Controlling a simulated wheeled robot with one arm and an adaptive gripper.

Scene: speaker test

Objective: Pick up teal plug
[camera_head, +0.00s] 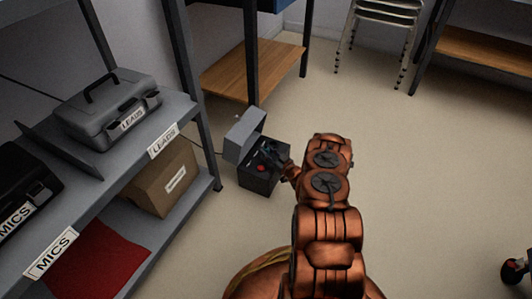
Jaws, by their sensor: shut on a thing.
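My copper-coloured arm reaches from the bottom of the picture towards an open dark box (258,182) on the floor. My dark gripper (269,154) is at the box's opening, just in front of its raised grey lid (245,136). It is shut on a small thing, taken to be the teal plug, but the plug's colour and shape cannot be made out. A small red round spot (260,168) shows on the box, below the gripper. The wrist and fingers hide part of the box's right side.
A grey shelf unit on the left holds a grey case (108,110) labelled LEADS, a black case (22,190) labelled MICS, a cardboard box (165,180) and a red cloth (98,262). Stacked stools (382,20) stand at the back. Open floor (440,160) lies to the right.

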